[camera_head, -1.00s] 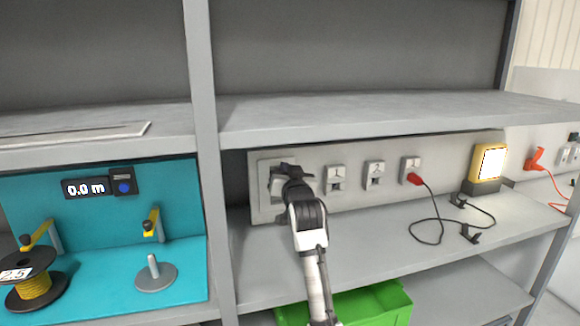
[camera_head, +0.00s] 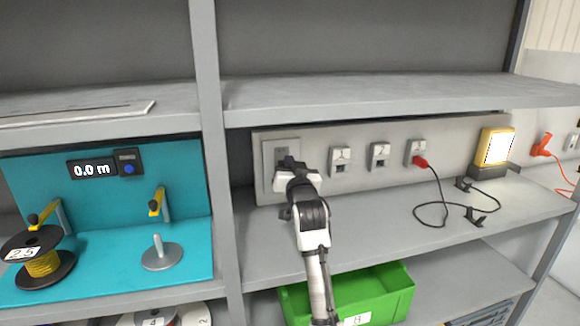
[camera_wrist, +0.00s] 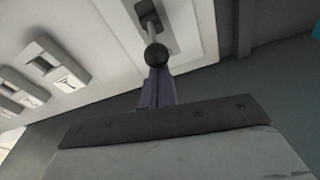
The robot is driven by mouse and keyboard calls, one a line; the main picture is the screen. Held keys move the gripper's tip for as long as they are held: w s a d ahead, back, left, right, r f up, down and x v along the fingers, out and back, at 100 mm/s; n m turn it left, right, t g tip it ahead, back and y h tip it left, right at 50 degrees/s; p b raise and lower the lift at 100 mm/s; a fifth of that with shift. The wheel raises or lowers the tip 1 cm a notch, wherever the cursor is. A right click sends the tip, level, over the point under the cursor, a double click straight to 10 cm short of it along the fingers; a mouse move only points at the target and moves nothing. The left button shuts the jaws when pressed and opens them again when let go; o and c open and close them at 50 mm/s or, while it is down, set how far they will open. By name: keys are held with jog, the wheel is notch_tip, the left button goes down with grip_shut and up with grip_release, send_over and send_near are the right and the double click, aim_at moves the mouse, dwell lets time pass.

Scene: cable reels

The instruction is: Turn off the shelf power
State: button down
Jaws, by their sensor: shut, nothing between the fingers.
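The shelf power switch is a grey plate (camera_head: 268,152) at the left end of the socket panel. In the wrist view its lever ends in a dark ball knob (camera_wrist: 156,54). My gripper (camera_head: 287,163) is in front of the plate's lower right part and hides the lever in the head view. In the wrist view my gripper's shut fingers (camera_wrist: 157,84) are close to the ball, overlapping it in the picture. I cannot tell if they touch. Nothing is between the fingers. The yellow work lamp (camera_head: 497,146) at the right is lit.
Several sockets (camera_head: 340,160) line the panel; a red plug (camera_head: 420,162) sits in one. Its black cable (camera_head: 432,215) lies on the shelf. An upper shelf (camera_head: 350,97) runs overhead, with a post (camera_head: 207,150) to the left. A green crate (camera_head: 350,293) stands below.

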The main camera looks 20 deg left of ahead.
jog(key=shift+s+f+t+b, duration=0.15)
jog(key=shift+f+t+b, duration=0.25)
jog(key=shift+b, duration=0.45)
jog(key=shift+d+f, duration=0.1)
jog(key=f+b, duration=0.2)
jog(key=shift+s+d+b, duration=0.2)
jog(key=shift+s+b, duration=0.1)
jog(key=shift+b, duration=0.1)
jog(key=shift+s, duration=0.1)
jog(key=b+v, duration=0.4)
jog(key=v, duration=0.9)
jog(key=shift+s+d+f, duration=0.15)
jog(key=shift+d+f, duration=0.05)
jog(key=shift+d, duration=0.15)
